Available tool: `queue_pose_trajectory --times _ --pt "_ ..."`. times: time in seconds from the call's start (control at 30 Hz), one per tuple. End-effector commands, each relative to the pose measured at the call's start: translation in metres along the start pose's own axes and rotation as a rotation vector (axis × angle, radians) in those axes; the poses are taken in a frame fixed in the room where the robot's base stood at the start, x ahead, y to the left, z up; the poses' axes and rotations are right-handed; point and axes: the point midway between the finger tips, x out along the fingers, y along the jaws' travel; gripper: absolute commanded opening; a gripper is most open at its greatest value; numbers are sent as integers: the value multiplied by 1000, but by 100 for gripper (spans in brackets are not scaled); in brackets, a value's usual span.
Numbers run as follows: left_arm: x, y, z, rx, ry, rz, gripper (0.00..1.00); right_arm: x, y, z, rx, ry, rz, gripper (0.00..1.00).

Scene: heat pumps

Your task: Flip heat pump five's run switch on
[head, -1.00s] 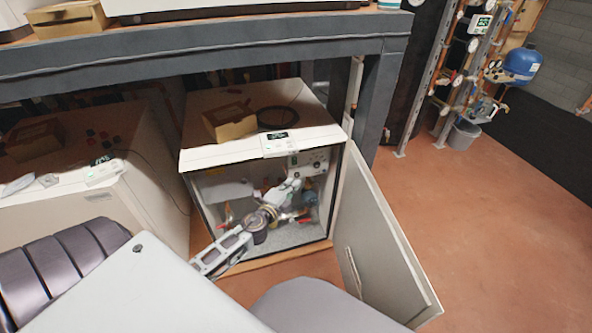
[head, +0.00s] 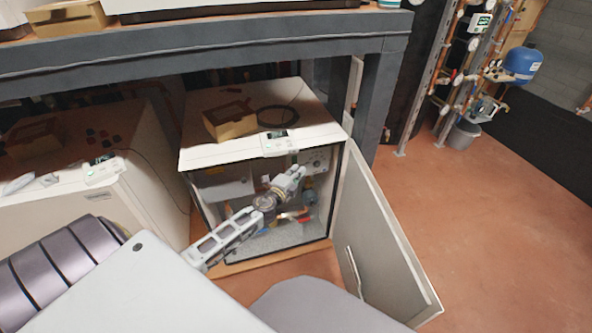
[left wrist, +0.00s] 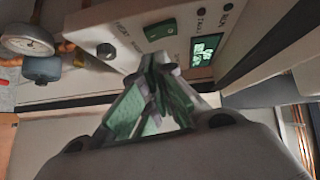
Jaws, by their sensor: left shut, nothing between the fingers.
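Inside, at the upper right, is a control panel (head: 317,160). In the left wrist view, the panel (left wrist: 128,42) carries a green rocker switch (left wrist: 160,30) and a lit green display (left wrist: 206,49). My left gripper (head: 296,174) reaches into the cabinet's opening. In the left wrist view, its fingertips (left wrist: 156,62) are together and empty, just below the switch; contact cannot be told. My right gripper is out of view.
Pipes with red handles (head: 300,215) lie inside the cabinet below my gripper. A pressure gauge (left wrist: 27,40) shows beside the panel. A cardboard box (head: 230,121) sits on the cabinet. A grey steel frame (head: 210,50) spans above. Floor right of the door is clear.

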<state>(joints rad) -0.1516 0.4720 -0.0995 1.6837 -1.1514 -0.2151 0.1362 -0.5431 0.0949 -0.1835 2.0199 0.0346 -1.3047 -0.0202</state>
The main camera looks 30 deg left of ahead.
Motion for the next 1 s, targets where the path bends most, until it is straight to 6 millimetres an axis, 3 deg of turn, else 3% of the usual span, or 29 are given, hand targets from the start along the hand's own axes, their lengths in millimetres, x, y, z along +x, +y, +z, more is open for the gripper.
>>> queue_pose_trajectory --times 0.27,0.87,1.0 --pt "12 0 12 0 1 0 0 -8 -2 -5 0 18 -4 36" --pt "14 1 14 5 1 -6 0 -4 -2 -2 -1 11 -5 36" --pt "15 3 14 14 1 -15 0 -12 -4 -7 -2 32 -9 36"
